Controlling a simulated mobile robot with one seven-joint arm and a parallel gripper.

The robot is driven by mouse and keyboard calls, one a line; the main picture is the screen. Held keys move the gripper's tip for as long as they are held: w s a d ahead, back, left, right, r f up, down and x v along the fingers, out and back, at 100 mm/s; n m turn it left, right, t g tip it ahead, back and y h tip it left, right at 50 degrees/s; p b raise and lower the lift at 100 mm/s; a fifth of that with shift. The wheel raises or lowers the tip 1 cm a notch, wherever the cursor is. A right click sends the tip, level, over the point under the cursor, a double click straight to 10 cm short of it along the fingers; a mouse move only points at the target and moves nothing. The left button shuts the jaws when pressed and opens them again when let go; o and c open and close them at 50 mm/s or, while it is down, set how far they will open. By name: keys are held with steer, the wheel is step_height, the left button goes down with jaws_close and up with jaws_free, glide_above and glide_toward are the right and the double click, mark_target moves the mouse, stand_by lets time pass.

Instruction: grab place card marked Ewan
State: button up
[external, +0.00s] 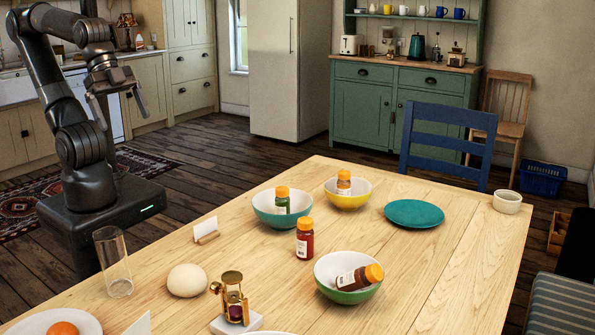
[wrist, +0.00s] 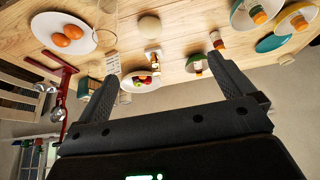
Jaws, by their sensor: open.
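A white place card (external: 205,228) stands upright in a small wooden holder on the table's left side in the external view. Part of a second white card (external: 138,325) shows at the bottom edge. No name can be read on either, so I cannot tell which is marked Ewan. My gripper (external: 124,110) is open and empty, raised above my base to the left of the table, well apart from both cards. In the wrist view my gripper (wrist: 165,88) has its two fingers wide apart with nothing held between them.
A clear glass (external: 114,262) and a round bun (external: 187,280) stand near the first card. A teal bowl (external: 282,207), a red spice jar (external: 304,238) and a brass hourglass-like piece (external: 232,300) are also close.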

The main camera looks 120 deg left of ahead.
steer(key=shift+w, duration=0.1)
steer(key=g, duration=0.6)
glide_above(205, 223)
step_height(205, 223, down, 21)
steer(key=shift+m, duration=0.4)
steer(key=shift+a+f, duration=0.1)
steer(key=shift+f, duration=5.1)
steer(key=shift+c, duration=0.4)
steer(key=c, duration=1)
steer(key=shift+r, duration=0.1)
